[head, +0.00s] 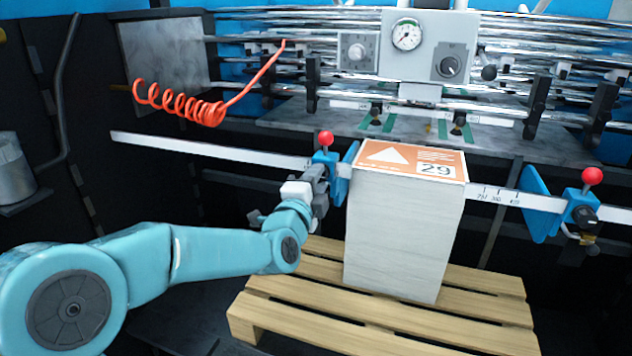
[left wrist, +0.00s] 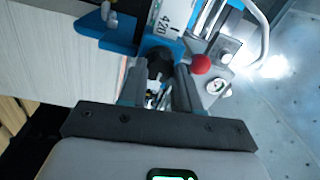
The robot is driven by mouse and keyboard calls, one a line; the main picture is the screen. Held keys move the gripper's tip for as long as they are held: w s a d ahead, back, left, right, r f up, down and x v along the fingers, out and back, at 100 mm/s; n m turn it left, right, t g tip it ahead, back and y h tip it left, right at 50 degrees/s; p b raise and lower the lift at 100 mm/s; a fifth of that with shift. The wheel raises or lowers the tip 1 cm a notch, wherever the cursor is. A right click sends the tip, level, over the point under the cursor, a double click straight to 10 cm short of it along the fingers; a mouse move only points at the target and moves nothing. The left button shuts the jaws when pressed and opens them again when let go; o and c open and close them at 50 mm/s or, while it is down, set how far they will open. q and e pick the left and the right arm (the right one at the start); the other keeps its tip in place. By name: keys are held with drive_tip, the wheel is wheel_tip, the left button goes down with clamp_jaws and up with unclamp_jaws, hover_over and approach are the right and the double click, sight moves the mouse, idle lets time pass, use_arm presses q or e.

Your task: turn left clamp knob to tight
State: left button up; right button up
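The left clamp (head: 327,160) is blue with a red ball lever (head: 325,138) and sits on the measuring rail, beside the left side of the paper stack. My left gripper (head: 321,188) is up at this clamp and hides its knob in the head view. In the left wrist view the dark clamp knob (left wrist: 160,64) shows at the tips of my left gripper (left wrist: 161,72). The fingers are apart, one on each side of the knob. I cannot tell whether they touch it. The knob's setting is not readable. My right gripper is not in view.
The paper stack (head: 400,235) with an orange label stands on a wooden pallet (head: 480,312). The right clamp (head: 575,210) with its red ball is on the rail (head: 215,150) to the right. An orange coiled hose (head: 180,103) hangs at upper left.

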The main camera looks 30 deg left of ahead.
use_arm(q)
drive_tip(key=o, duration=0.4)
drive_tip(key=shift+o, duration=0.2)
drive_tip(key=shift+s, duration=0.1)
drive_tip(key=b+v, duration=0.1)
drive_tip(key=v, duration=1.5)
drive_tip(key=shift+b, duration=0.35)
drive_tip(key=shift+d, duration=0.1)
